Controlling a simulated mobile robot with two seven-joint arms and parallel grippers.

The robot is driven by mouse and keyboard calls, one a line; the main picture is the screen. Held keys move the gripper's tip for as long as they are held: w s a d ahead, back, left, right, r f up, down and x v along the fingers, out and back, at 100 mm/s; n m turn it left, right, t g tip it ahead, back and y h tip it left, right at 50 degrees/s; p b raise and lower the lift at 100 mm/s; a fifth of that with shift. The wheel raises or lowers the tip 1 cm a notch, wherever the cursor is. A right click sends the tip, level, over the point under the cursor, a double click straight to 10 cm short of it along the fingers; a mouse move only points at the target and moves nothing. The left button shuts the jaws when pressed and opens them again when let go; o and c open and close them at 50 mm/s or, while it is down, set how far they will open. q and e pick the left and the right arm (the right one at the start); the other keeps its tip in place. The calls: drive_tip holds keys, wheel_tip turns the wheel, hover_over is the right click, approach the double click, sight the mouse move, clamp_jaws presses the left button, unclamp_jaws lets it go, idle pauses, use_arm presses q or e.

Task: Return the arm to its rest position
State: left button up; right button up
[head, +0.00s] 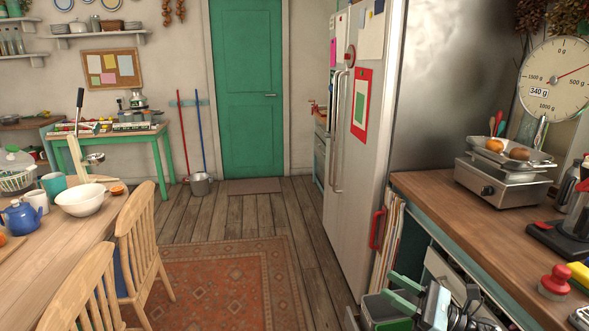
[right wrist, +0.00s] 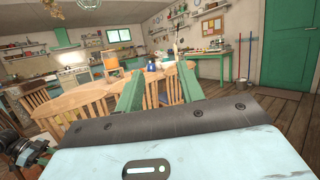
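My right gripper (head: 390,286) is low in the head view, beside the front of the wooden counter at the right. Its two green fingers point left and stand apart. In the right wrist view the fingers of the right gripper (right wrist: 160,80) are also spread, with nothing between them. Green and dark parts at the lower left of the right wrist view look like my left gripper (right wrist: 35,153); its finger opening cannot be made out. The head view does not show my left arm.
The wooden counter (head: 450,205) carries a scale (head: 505,172). The fridge (head: 350,140) stands beyond it. A dining table (head: 50,233) with chairs (head: 140,245) is at the left. The rug (head: 225,285) and floor between are clear.

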drive_tip(key=w+d+m+t+h, duration=0.45)
drive_tip(key=d+m+h, duration=0.2)
drive_tip(key=m, duration=0.65)
drive_tip(key=w+d+m+t+h, duration=0.45)
drive_tip(key=m+t+h, duration=0.2)
drive_tip(key=m, duration=0.75)
drive_tip(key=d+f+m+g+h, duration=0.7)
drive_tip(key=f+m, duration=0.4)
drive_tip(key=m, duration=0.8)
drive_tip(key=s+a+f+g+y, duration=0.1)
drive_tip(key=s+a+f, duration=0.4)
drive_tip(key=s+f, duration=0.35)
drive_tip(key=s+a+f+g+y, duration=0.1)
drive_tip(key=s+a+f, duration=0.5)
drive_tip(key=s, duration=0.4)
drive_tip(key=s+a+f+g, duration=0.2)
drive_tip(key=s+a, duration=0.2)
drive_tip(key=s, duration=0.9)
drive_tip(key=s+a+f+g+y, duration=0.1)
drive_tip(key=s+a+f, duration=0.2)
drive_tip(key=s, duration=1)
drive_tip(key=shift+s+a+f+m+g, duration=0.3)
drive_tip(key=shift+a+f+m+g, duration=0.05)
drive_tip(key=shift+a+m+g, duration=0.1)
